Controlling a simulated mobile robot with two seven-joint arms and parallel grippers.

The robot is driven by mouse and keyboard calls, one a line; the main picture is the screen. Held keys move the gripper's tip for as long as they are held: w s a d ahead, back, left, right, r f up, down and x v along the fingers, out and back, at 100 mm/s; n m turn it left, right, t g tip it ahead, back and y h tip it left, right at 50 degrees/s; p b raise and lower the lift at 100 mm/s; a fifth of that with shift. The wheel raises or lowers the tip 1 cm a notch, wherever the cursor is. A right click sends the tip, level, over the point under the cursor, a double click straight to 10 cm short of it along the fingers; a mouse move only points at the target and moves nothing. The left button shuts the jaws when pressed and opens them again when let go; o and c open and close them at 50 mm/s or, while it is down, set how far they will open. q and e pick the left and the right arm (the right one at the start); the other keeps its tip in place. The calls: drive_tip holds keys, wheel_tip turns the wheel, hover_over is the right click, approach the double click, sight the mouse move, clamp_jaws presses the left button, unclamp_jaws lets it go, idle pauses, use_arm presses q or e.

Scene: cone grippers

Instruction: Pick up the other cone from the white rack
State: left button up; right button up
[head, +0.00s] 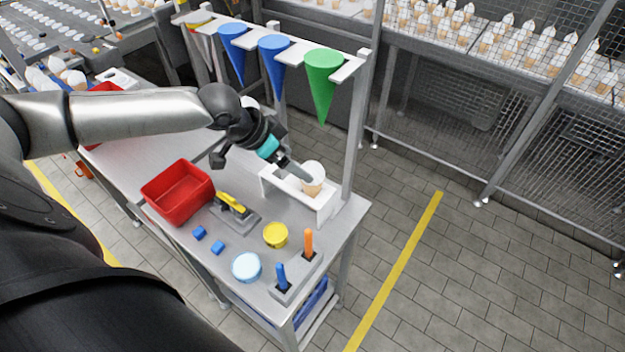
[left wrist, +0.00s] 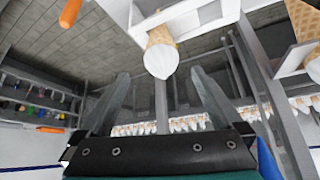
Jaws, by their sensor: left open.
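A waffle cone with a white top (head: 313,181) stands in the white rack (head: 325,207) near the right edge of the worktable. My left gripper (head: 305,174) reaches down from the left, with its fingers close beside this cone in the head view. In the left wrist view the fingers (left wrist: 160,88) are spread apart with nothing between them. There the cone (left wrist: 161,54) hangs upside down in the picture, just beyond the fingertips, in the rack (left wrist: 208,12). My right gripper is not in view.
A red bin (head: 178,190), a yellow-handled tool (head: 230,203), blue blocks, a yellow tub (head: 276,235), a pale blue tub (head: 247,267) and a two-handled holder (head: 296,280) stand on the worktable. Blue and green funnels (head: 322,80) hang above, near a post.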

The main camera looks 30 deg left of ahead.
sight(312, 188)
use_arm(q)
drive_tip(key=shift+x, duration=4.7)
drive_tip(key=shift+a+f, duration=0.1)
drive_tip(key=c, duration=0.9)
